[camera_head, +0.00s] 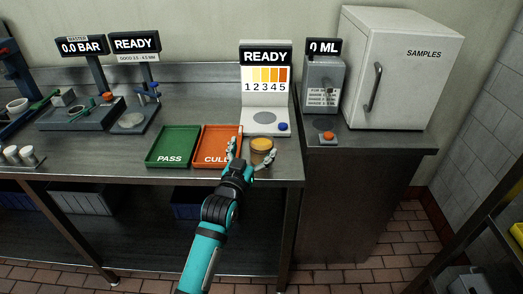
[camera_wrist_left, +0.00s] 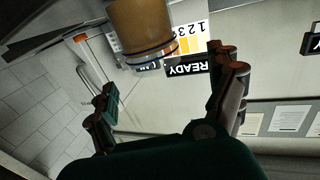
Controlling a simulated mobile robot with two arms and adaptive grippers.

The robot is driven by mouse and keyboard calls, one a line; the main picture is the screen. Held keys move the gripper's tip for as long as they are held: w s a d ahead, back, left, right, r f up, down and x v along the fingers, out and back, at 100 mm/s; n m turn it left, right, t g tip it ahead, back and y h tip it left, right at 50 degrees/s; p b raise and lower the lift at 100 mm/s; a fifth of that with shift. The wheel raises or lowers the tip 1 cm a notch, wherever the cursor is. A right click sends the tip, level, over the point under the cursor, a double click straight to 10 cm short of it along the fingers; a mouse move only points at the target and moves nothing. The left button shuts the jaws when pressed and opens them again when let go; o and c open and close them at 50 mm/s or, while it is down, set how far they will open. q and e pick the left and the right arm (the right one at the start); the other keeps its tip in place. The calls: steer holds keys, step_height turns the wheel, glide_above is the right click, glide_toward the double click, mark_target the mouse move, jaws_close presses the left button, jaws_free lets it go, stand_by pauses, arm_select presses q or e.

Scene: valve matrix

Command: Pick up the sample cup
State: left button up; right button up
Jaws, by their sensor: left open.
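The sample cup (camera_head: 262,149) is a small clear cup with amber contents, standing on the counter at its front edge, right of the red CULL tray. In the left wrist view the cup (camera_wrist_left: 142,30) shows at the top, cut off by the frame edge. My left gripper (camera_head: 250,157) is open, with one finger on the left of the cup and the other at its lower right in the head view. In the left wrist view its fingers (camera_wrist_left: 168,82) are spread wide with nothing between the pads, and the cup lies beyond them. My right gripper is not in view.
The CULL tray (camera_head: 217,160) and green PASS tray (camera_head: 172,160) lie left of the cup. A READY colour-scale station (camera_head: 265,110) stands behind it. A 0 ML dispenser (camera_head: 322,85) and the white SAMPLES cabinet (camera_head: 405,75) stand to the right.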

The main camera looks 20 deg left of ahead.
mark_target(261, 138)
arm_select(q)
steer(key=shift+w, duration=0.55)
steer(key=w, duration=0.3)
steer(key=w+p, duration=0.1)
steer(key=shift+w+d, duration=0.15)
steer(key=shift+d, duration=0.25)
steer(key=shift+w+f, duration=0.1)
steer(key=shift+w, duration=0.2)
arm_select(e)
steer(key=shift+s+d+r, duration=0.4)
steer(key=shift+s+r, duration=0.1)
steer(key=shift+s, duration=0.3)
arm_select(q)
steer(key=shift+c, duration=1.3)
steer(key=c, duration=1.3)
steer(key=shift+c, duration=1.2)
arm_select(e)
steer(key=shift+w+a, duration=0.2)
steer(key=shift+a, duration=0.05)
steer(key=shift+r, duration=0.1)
